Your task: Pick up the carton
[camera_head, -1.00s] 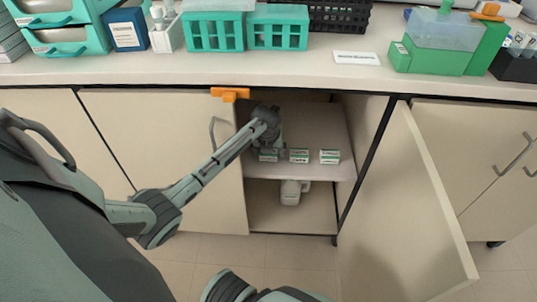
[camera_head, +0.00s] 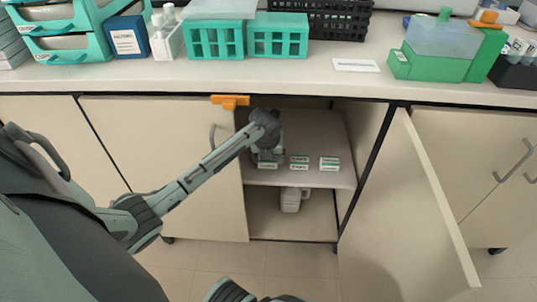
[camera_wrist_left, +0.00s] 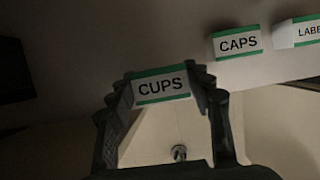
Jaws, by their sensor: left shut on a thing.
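Three small white-and-green cartons stand in a row on the shelf inside the open cabinet. The left one, labelled CUPS (camera_wrist_left: 161,87), sits between the fingers of my left gripper (camera_wrist_left: 160,82). In the head view, my left gripper (camera_head: 267,151) reaches into the cabinet and partly covers this carton (camera_head: 268,165). The gripper is shut on it; whether it is clear of the shelf cannot be told. The CAPS carton (camera_wrist_left: 237,42) is just to its right, also in the head view (camera_head: 299,162). The third carton (camera_wrist_left: 305,31), its label cut off, is farther right (camera_head: 329,164). My right gripper is not in view.
The cabinet shelf (camera_head: 312,180) has a white jug (camera_head: 292,199) below it. An open door (camera_head: 400,215) stands on the right, and a closed door (camera_head: 165,165) is left of the opening. The counter (camera_head: 300,75) overhangs the cabinet and bears bins and racks.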

